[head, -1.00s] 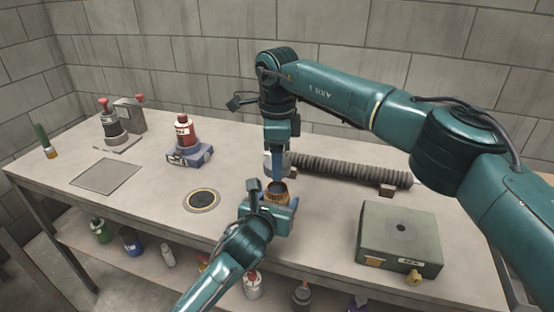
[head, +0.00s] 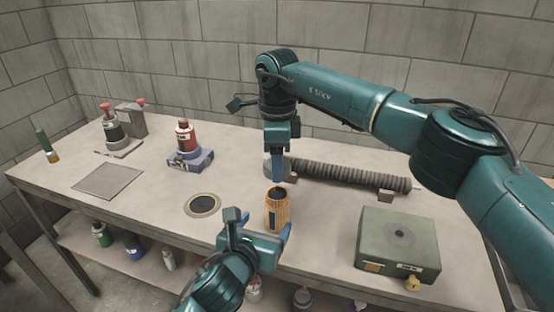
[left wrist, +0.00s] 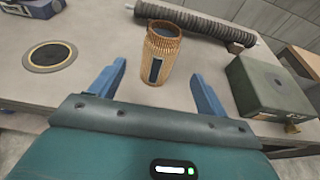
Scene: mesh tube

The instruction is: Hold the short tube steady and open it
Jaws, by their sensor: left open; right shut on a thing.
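The short tube (head: 284,217), tan and woven with a dark panel on its side, stands upright near the bench's front edge. Its top shows a dark opening; it also shows in the left wrist view (left wrist: 168,52). My left gripper (head: 259,232) is open just on the near side of the tube. In the left wrist view its blue fingers (left wrist: 159,72) are spread, with the tube beyond and between them, apart from both. My right gripper (head: 278,180) points down just over the tube's top in the head view. It is shut, but what it grips is hidden.
A long ribbed tube (head: 345,175) lies behind on supports. A green box (head: 385,228) stands at right. A round plate (head: 202,204) and a square plate (head: 108,180) lie at left. A red bottle (head: 185,136) on a blue base stands further back.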

